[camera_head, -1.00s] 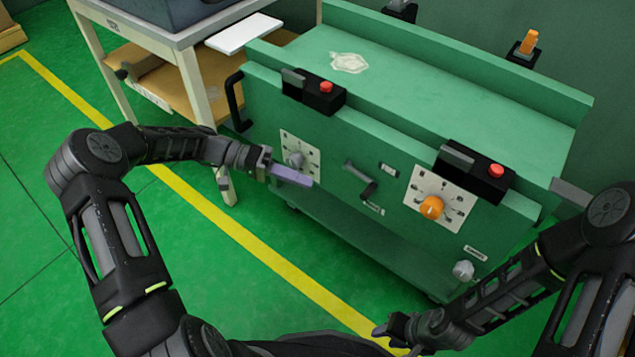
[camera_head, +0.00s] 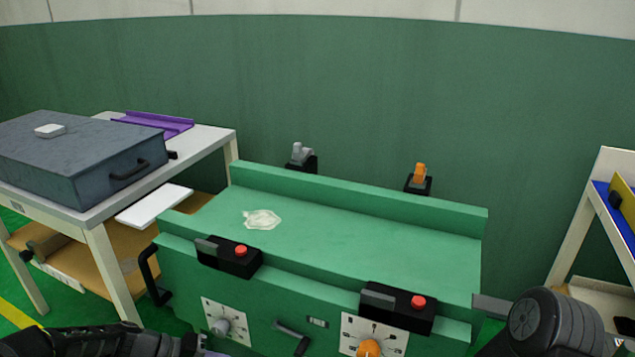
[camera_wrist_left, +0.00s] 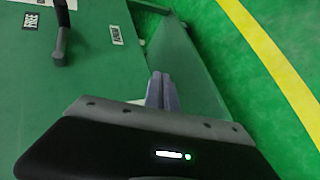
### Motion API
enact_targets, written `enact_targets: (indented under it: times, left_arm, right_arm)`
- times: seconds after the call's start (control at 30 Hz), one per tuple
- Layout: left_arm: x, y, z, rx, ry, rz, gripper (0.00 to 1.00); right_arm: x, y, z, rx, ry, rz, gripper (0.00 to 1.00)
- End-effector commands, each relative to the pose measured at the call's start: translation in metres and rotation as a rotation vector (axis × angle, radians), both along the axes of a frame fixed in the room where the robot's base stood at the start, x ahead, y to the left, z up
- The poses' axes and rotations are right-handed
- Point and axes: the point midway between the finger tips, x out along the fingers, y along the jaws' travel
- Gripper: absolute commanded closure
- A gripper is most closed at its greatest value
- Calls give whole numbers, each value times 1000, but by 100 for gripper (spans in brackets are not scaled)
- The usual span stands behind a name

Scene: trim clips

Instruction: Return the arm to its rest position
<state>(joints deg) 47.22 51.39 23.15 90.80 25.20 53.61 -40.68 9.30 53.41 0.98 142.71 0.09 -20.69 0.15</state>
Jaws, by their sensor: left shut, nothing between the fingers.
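My left gripper (camera_wrist_left: 161,92) is at the middle of the left wrist view, its two lilac-grey fingers shut together with nothing between them. It points along the front of the green machine (camera_wrist_left: 95,75), with the green floor beyond; I cannot tell the exact gap to the machine. A link of my right arm (camera_head: 556,322) shows at the bottom right; the right gripper is out of view.
A white-legged table (camera_head: 215,150) with a grey case (camera_head: 85,165) stands left. A rack (camera_head: 577,235) stands right.

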Motion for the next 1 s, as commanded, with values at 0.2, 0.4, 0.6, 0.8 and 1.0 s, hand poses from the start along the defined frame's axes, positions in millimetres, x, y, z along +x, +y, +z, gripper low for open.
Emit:
enact_targets:
  times: [0.2, 0.4, 0.6, 0.8, 1.0]
  left_arm:
    - [-65, -33, -116, 335, 252, 216, 100]
    - [-137, -68, -152, 534, 251, 280, 100]
    - [-214, -105, -148, 621, 178, 173, 100]
    - [-248, -134, -133, 655, 123, -8, 100]
    - [-249, -132, -79, 651, 136, 1, 100]
  right_arm:
    - [0, 0, 0, 0, 0, 0, 64]
    - [0, 0, 0, 0, 0, 0, 64]
    - [0, 0, 0, 0, 0, 0, 64]
    - [0, 0, 5, 0, 0, 0, 64]
    - [-1, 2, 61, 3, 2, 4, 64]
